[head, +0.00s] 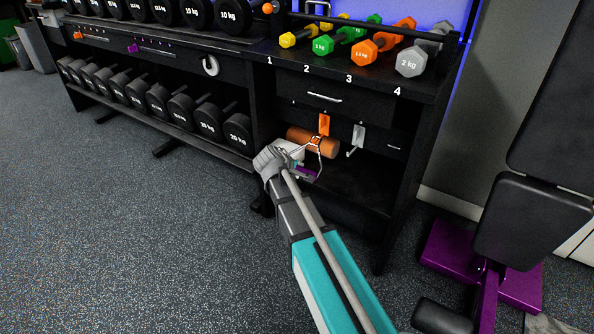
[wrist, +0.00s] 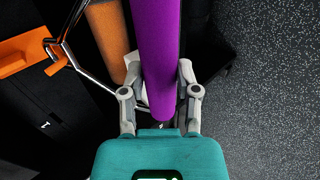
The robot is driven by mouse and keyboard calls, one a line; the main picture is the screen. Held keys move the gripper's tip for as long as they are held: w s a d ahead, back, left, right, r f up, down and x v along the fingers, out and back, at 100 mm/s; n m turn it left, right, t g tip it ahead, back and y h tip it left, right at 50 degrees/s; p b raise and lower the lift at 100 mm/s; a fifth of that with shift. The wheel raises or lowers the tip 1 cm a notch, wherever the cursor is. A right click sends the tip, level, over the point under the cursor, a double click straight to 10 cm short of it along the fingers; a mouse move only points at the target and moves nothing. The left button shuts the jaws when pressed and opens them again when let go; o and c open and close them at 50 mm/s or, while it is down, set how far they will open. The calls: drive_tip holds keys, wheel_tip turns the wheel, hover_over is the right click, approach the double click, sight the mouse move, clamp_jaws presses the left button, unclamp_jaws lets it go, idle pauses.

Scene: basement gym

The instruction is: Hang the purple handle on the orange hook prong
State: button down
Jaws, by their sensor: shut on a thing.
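The purple handle (wrist: 155,45) is a purple grip with a bent metal wire frame (wrist: 63,45). My gripper (wrist: 160,95) is shut on the grip, with one finger on each side. In the head view, my gripper (head: 290,160) is low in front of the rack, and a little of the purple grip (head: 305,173) shows. The orange hook (head: 324,124) is on the rack's front, just above the wire frame. In the wrist view, the frame's narrow end overlaps the orange hook's prong (wrist: 52,57). I cannot tell whether the prong passes through it.
A white hook (head: 356,139) is right of the orange one. An orange-brown cylinder (head: 300,136) lies behind the wire frame. Coloured dumbbells (head: 365,50) stand on the shelf above, and black dumbbells (head: 190,112) fill the left. A bench (head: 530,220) with a purple base is at right.

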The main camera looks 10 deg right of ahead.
drive_tip(key=shift+w+d, duration=0.6)
drive_tip(key=shift+w, duration=0.05)
idle(0.3)
idle(0.4)
drive_tip(key=shift+c, duration=1.3)
unclamp_jaws()
drive_tip(key=shift+o, duration=1.3)
drive_tip(key=shift+r, duration=0.1)
drive_tip(key=p+v, duration=0.6)
drive_tip(key=v, duration=0.4)
drive_tip(key=shift+p, duration=0.35)
